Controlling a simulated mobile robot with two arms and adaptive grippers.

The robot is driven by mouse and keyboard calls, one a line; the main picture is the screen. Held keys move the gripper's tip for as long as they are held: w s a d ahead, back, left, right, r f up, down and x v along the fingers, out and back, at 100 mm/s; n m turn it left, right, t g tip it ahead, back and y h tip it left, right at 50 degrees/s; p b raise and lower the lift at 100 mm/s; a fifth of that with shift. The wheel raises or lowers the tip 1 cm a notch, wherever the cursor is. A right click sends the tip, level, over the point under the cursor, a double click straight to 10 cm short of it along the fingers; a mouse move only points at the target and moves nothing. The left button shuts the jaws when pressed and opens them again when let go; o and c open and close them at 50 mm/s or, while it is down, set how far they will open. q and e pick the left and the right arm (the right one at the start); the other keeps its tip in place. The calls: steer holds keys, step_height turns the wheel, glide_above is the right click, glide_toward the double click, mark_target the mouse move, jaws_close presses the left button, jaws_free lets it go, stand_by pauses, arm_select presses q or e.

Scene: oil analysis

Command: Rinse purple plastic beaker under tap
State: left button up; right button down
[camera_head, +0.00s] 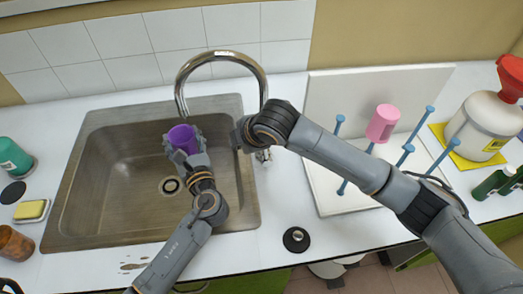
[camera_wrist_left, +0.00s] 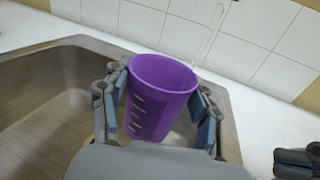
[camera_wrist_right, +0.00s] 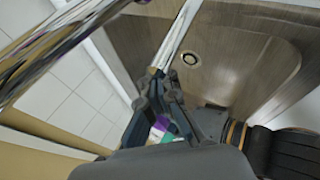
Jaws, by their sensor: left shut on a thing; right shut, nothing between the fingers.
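The purple beaker (camera_head: 182,138) is held over the sink (camera_head: 110,165), its open rim facing up and slightly tilted. My left gripper (camera_head: 186,150) is shut on it, with a finger on each side of the beaker (camera_wrist_left: 160,100) in the left wrist view. The chrome tap (camera_head: 222,55) arches above the sink, its spout end close above or behind the beaker. My right gripper (camera_head: 240,134) is shut and empty beside the tap's right leg. In the right wrist view its fingers (camera_wrist_right: 163,90) are close to a chrome pipe (camera_wrist_right: 175,38); I cannot tell whether they touch.
A white drying rack (camera_head: 325,185) with blue pegs and a pink beaker (camera_head: 383,123) stands right of the sink. A white jug (camera_head: 482,125) with a red funnel is farther right. A sponge (camera_head: 31,210) and a teal bottle (camera_head: 12,155) are left of the sink.

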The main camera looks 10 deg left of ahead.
steer(key=s+d+r+n+t+y, duration=0.1)
steer(key=s+d+n+t+y, duration=0.5)
steer(key=s+d, duration=0.5)
arm_select(q)
steer(key=shift+a, duration=0.1)
arm_select(e)
steer(key=w+a+m+t, duration=0.1)
steer(key=w+a, duration=0.3)
steer(key=w, duration=0.3)
steer(key=shift+w+a+y, duration=0.2)
steer(key=shift+w+y, duration=0.05)
steer(key=shift+y, duration=0.15)
